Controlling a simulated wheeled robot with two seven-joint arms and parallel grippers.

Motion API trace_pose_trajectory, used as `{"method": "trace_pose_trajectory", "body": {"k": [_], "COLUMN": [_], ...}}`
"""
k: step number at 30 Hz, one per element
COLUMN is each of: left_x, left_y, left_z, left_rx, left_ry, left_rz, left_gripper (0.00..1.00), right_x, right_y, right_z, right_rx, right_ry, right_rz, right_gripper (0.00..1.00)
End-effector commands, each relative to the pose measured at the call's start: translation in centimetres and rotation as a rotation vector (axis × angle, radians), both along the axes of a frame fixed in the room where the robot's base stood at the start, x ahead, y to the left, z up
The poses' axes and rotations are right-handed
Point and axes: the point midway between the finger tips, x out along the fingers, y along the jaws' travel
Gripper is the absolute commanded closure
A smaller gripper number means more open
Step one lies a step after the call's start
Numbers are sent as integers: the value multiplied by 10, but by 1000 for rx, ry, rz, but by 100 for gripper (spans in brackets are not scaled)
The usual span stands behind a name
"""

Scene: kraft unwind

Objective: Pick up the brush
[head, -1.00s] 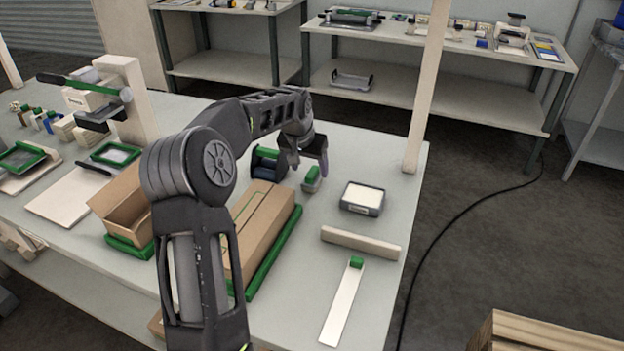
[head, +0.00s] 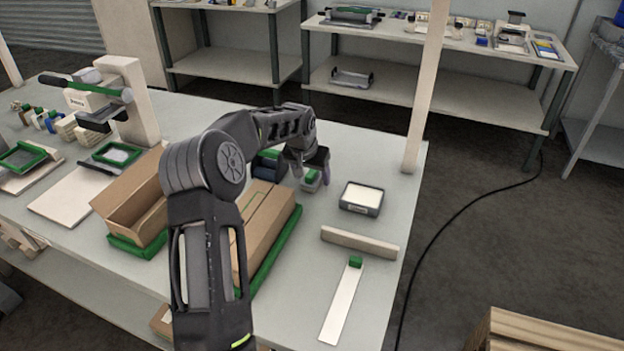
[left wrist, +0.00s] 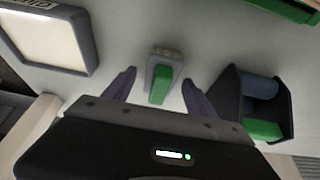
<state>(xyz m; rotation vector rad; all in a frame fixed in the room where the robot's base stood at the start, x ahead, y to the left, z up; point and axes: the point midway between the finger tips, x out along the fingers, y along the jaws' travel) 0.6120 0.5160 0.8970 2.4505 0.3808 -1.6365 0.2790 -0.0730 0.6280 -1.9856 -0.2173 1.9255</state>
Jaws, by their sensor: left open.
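The brush (head: 311,181) is a small grey block with a green top, on the table beyond the closed carton. In the left wrist view the brush (left wrist: 161,73) lies between my two fingers, with a gap on each side. My left gripper (head: 311,170) is open and low over it, and partly hides it in the head view. The left wrist view also shows the open gripper (left wrist: 159,77), with its fingertips spread around the brush. My right gripper is not in view.
A dark holder (left wrist: 258,106) with green and blue parts stands close beside the brush. A grey tray with a white pad (head: 362,198) is to its right. A wooden bar (head: 360,243) and a closed carton (head: 262,225) are nearer. Table between tray and bar is clear.

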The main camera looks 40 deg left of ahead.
Motion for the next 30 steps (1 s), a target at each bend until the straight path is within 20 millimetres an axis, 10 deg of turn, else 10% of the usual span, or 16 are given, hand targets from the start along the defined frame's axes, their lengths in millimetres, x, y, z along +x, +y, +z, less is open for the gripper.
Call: {"method": "trace_pose_trajectory", "body": {"k": [7, 30], "left_x": [0, 0], "left_y": [0, 0], "left_z": [0, 0], "left_rx": [0, 0], "left_ry": [0, 0], "left_rz": [0, 0], "left_gripper": [35, 98], "right_x": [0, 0], "right_y": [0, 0], "right_z": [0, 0], "right_rx": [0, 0], "right_ry": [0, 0], "right_rz": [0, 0], "right_gripper": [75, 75]}}
